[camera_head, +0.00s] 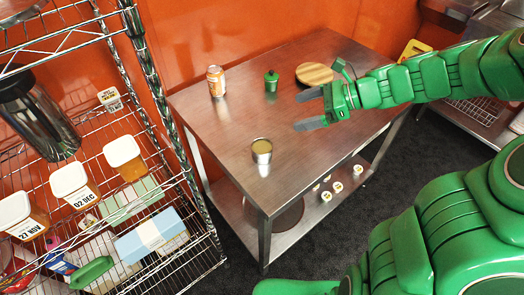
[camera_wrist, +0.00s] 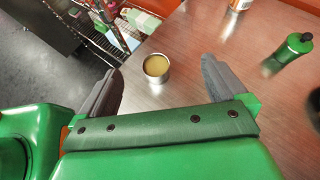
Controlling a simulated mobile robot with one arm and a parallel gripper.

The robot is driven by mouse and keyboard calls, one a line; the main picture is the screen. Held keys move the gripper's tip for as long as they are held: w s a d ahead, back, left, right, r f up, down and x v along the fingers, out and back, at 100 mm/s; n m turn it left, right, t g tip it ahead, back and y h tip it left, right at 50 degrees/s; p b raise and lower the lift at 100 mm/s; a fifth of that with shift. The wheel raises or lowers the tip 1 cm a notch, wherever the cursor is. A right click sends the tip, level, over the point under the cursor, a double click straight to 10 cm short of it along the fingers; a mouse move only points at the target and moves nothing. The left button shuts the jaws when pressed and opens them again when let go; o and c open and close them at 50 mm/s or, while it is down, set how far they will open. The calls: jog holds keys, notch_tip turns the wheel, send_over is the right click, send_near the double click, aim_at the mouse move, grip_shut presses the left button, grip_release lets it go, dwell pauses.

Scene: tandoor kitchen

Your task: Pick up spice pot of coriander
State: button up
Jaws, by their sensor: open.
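A small round metal pot (camera_head: 262,156) with a yellowish-tan top stands upright on the steel table, near its front left corner. It carries no label that I can read, so I cannot tell whether it is the coriander. In the wrist view the pot (camera_wrist: 156,70) appears between my two fingers, beyond their tips and not touched. My gripper (camera_head: 308,109) is open and empty above the table, to the right of and farther back than the pot.
A wire rack with tubs stands close on the left.

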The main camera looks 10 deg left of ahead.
notch_tip(320, 180, up, 3)
jog(key=s+a+y, duration=0.1)
jog(key=a, duration=0.1)
send_near(265, 146)
jog(key=shift+w+a+f+y, duration=0.3)
jog(key=shift+a+f, duration=0.2)
jog(key=shift+a, duration=0.15)
jog(key=shift+s+x, duration=0.15)
jog(key=shift+x, duration=1.8)
jog(key=shift+s+x, duration=0.15)
jog(key=shift+x, duration=1.75)
jog(key=c, duration=1.2)
jog(key=shift+r, duration=0.1)
